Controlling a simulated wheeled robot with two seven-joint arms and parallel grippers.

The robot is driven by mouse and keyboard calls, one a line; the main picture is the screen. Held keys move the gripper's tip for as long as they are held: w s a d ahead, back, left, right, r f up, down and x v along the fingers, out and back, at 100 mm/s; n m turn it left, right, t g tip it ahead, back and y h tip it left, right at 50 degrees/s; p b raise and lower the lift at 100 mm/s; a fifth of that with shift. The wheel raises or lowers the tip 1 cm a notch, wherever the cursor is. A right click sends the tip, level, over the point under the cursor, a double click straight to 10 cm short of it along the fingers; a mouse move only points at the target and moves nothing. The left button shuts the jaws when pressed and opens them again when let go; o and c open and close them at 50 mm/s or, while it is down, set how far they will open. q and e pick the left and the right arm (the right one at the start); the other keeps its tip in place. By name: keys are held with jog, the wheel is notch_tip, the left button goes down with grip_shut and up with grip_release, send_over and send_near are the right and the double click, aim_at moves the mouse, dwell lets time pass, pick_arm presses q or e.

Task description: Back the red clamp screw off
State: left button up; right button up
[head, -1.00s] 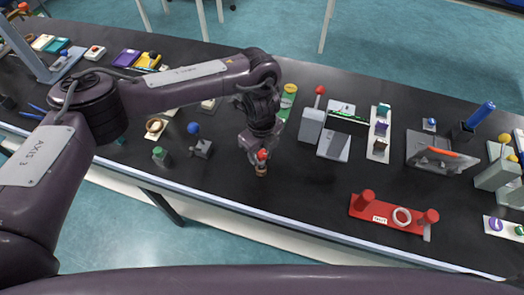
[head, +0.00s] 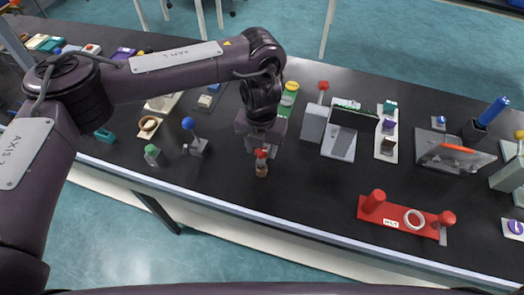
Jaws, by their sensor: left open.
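The red clamp screw (head: 261,153) is a small red top on a short brownish post (head: 262,169) that stands on the black bench near its front edge. My left gripper (head: 263,147) hangs from above, just behind and over the red top. It is open. I cannot tell whether its fingers touch the screw, as the gripper body hides part of that spot. My right gripper is not in the view.
A blue-knobbed lever (head: 190,126) and a green-capped bottle (head: 153,155) stand left of the gripper. A grey block with a red-knobbed lever (head: 315,120) stands to the right. A red fixture (head: 390,213) lies at the front right. The bench between is clear.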

pick_arm(q)
jog(key=shift+m, duration=0.8)
jog(key=m+b, duration=0.1)
jog(key=m, duration=0.2)
jog(key=shift+f+b, duration=0.15)
jog(key=shift+b, duration=0.25)
jog(key=shift+m, duration=0.8)
jog(key=c, duration=0.8)
jog(key=n, duration=0.1)
jog(key=n+p, duration=0.1)
jog(key=n, duration=0.1)
jog(key=shift+r+p, duration=0.3)
jog(key=shift+c, duration=0.2)
jog(key=shift+n, duration=0.5)
jog(key=shift+f+n, duration=0.15)
jog(key=shift+n, duration=0.15)
